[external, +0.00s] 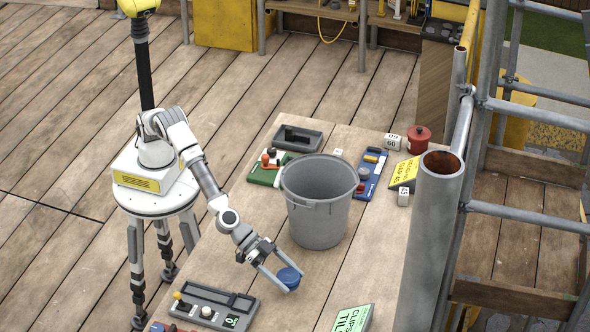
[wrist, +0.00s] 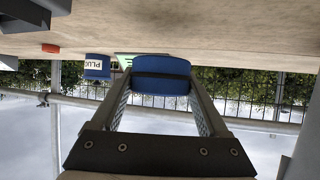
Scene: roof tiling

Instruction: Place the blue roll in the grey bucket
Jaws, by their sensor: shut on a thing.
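The blue roll (external: 289,278) is between the two fingers of my gripper (external: 281,277), in front of the grey bucket and close above the wooden table. In the wrist view the blue roll (wrist: 161,75) sits between the fingertips of my gripper (wrist: 160,84), which is shut on it. The grey bucket (external: 316,215) stands upright on the table, behind the roll and slightly to its right. Its open top faces up, and the part of its inside that shows looks empty. I cannot tell whether the roll touches the table.
A control box with knobs (external: 212,306) lies at the table's front left. A green panel (external: 266,170) and a blue panel (external: 371,172) lie behind the bucket. A red pot (external: 419,139) stands at the back right. A large grey pipe (external: 433,240) rises at the right.

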